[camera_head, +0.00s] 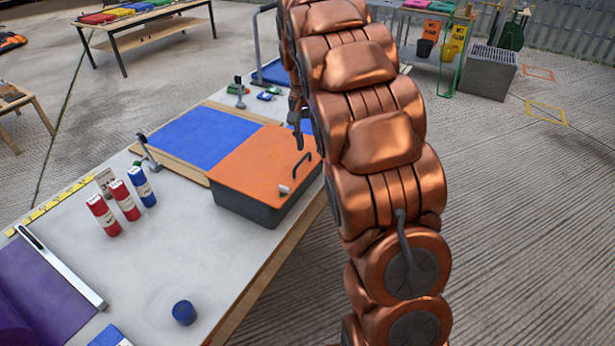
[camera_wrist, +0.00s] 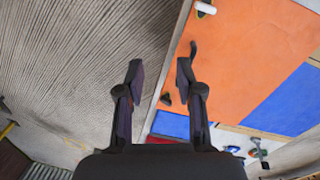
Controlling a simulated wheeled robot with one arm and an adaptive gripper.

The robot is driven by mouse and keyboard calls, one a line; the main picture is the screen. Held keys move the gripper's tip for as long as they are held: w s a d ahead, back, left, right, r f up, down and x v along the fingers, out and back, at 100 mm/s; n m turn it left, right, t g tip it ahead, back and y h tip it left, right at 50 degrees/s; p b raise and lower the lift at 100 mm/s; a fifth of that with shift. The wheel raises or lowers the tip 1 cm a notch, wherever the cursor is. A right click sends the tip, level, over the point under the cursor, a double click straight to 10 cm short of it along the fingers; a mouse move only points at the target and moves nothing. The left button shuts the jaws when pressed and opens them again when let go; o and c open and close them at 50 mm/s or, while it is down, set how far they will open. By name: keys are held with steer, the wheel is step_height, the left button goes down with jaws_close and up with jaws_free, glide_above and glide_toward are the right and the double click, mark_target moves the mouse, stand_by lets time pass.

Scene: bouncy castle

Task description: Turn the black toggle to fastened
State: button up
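Two clamps with black-tipped levers could be the toggle; I cannot tell which. One clamp (camera_head: 147,152) stands at the left of the blue panel, its lever tilted up. The other clamp (camera_head: 239,92) stands farther back, lever up; it also shows at the lower right of the wrist view (camera_wrist: 259,152). My gripper (camera_wrist: 160,65) is open and empty, pointing down over the edge of an orange-lidded box (camera_wrist: 250,60). The box's black handle (camera_head: 302,165) is partly behind a finger in the wrist view. In the head view my arm hides most of the gripper.
The orange-lidded box (camera_head: 240,165) has a small white-and-grey knob (camera_head: 284,190). Red and blue cans (camera_head: 125,200), a blue cap (camera_head: 184,312) and a blue panel (camera_head: 195,135) are on the grey table (camera_head: 130,275). Open floor (camera_head: 530,220) lies right of the table.

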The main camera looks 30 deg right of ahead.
steer(key=s+a+n+b, duration=0.2)
steer(key=s+a, duration=0.4)
steer(key=s, duration=0.4)
steer(key=shift+a+f, duration=0.25)
steer(key=shift+f, duration=0.1)
